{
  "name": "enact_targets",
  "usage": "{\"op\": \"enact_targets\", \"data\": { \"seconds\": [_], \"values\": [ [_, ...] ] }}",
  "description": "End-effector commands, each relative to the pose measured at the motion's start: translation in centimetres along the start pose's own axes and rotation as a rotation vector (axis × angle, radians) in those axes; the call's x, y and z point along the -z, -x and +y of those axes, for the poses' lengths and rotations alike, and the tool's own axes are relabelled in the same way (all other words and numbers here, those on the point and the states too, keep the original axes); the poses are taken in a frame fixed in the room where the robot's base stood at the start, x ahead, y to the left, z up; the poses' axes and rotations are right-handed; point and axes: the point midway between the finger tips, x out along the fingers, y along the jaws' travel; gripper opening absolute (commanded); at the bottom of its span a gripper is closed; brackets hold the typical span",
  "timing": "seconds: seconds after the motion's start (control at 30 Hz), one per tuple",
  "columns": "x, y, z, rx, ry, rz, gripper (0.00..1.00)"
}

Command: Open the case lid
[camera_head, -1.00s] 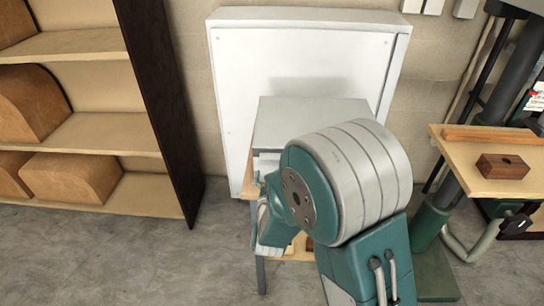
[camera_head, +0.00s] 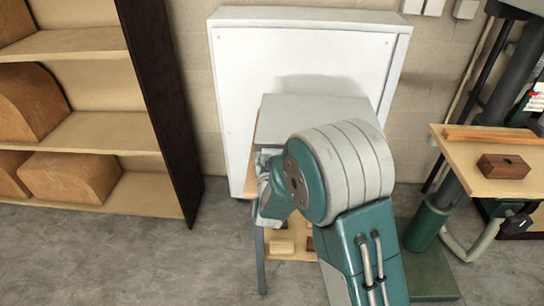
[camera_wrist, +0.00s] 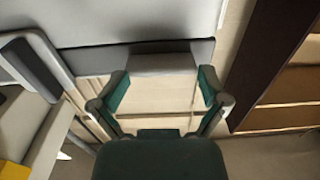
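In the head view the grey case (camera_head: 310,108) stands on a small wooden table in front of a white cabinet. My arm covers its lower right part. In the wrist view a grey surface with a darker edge (camera_wrist: 85,60), probably the case, spans the top. My gripper (camera_wrist: 164,78) is open, its two teal-padded fingers spread wide. A lighter grey piece (camera_wrist: 165,60) shows between the fingertips, close to them. I cannot tell whether they touch it or whether the lid is raised. The gripper is mostly hidden behind my arm in the head view.
A white cabinet (camera_head: 300,62) stands against the wall behind the case. A shelf (camera_head: 85,133) with brown curved blocks is at the left. A wooden bench top (camera_head: 495,160) with a dark block (camera_head: 503,167) is at the right. The floor at front left is clear.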

Motion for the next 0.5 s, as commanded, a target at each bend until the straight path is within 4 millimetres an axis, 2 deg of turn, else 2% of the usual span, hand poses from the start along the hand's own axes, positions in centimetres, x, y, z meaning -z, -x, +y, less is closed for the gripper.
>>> {"op": "enact_targets", "data": {
  "seconds": [0.13, 0.2, 0.23, 0.27, 0.5],
  "values": [
    [0.14, -0.11, 0.09, 0.000, -0.001, 0.003, 0.30],
    [0.16, -0.11, 0.10, 0.000, -0.001, 0.004, 0.25],
    [0.16, -0.11, 0.10, 0.000, -0.001, 0.004, 0.15],
    [0.16, -0.11, 0.09, 0.000, -0.001, 0.004, 0.00],
    [0.09, -0.03, -0.09, 0.001, 0.001, 0.002, 0.00]
  ]
}}
